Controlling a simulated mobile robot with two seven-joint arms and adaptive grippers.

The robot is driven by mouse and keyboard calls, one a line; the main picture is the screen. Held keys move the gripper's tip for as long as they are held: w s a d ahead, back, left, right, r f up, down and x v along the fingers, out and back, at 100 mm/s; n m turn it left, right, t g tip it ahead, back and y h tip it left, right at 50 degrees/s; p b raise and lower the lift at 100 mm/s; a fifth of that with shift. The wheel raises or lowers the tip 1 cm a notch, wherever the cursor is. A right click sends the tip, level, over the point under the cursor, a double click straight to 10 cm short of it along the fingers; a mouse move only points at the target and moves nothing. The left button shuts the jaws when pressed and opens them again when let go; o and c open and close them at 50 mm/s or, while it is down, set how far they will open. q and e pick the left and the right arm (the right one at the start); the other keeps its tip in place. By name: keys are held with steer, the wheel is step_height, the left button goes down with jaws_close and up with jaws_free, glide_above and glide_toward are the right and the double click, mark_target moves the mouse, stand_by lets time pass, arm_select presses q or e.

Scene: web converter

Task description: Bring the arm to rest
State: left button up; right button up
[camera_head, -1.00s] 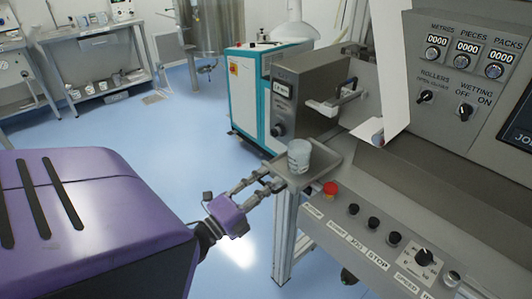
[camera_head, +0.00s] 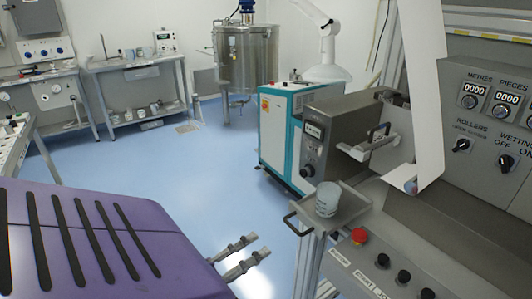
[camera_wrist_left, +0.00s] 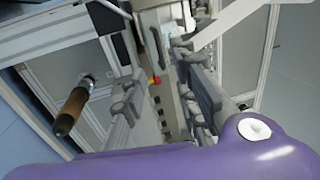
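My left gripper (camera_head: 258,245) shows low in the head view, its two grey fingers spread apart with nothing between them. It is left of and below the small metal tray (camera_head: 350,214), clear of it. A pale grey cup (camera_head: 327,199) stands upright in the tray. In the left wrist view the fingers of my left gripper (camera_wrist_left: 158,95) also stand apart with an empty gap. My right gripper is in neither view.
The grey machine with a red button (camera_head: 359,236) and a control panel (camera_head: 480,130) stands at the right. A teal and white cabinet (camera_head: 277,140) is behind the tray. Blue floor (camera_head: 190,165) lies open in the middle. A brown handle (camera_wrist_left: 72,112) shows in the left wrist view.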

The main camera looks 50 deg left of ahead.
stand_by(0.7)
arm_select(q)
steer(key=s+d+f+n+g+y+p, duration=0.1)
steer(key=s+d+f+n+g+y, duration=0.1)
steer(key=f+n+g, duration=0.4)
steer(key=s+d+f+n+g+y+p, duration=0.1)
steer(key=f+n+y, duration=0.1)
steer(key=f+n, duration=0.7)
steer(key=s+d+f+n+g+h+p, duration=0.1)
steer(key=s+d+f+g, duration=0.1)
steer(key=s+d, duration=0.3)
steer(key=s+d+f+n+g+h+p, duration=0.1)
steer(key=s+d+f, duration=0.3)
steer(key=d, duration=0.7)
steer(key=shift+s+d+f+n+g+h+p, duration=0.2)
steer(key=shift+s+d+n+g+h+p, duration=0.25)
steer(key=shift+n+g, duration=0.3)
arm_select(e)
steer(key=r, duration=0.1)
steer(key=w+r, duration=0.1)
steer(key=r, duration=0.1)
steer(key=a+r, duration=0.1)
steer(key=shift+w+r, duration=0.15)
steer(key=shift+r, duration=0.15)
arm_select(q)
steer(key=shift+a, duration=0.1)
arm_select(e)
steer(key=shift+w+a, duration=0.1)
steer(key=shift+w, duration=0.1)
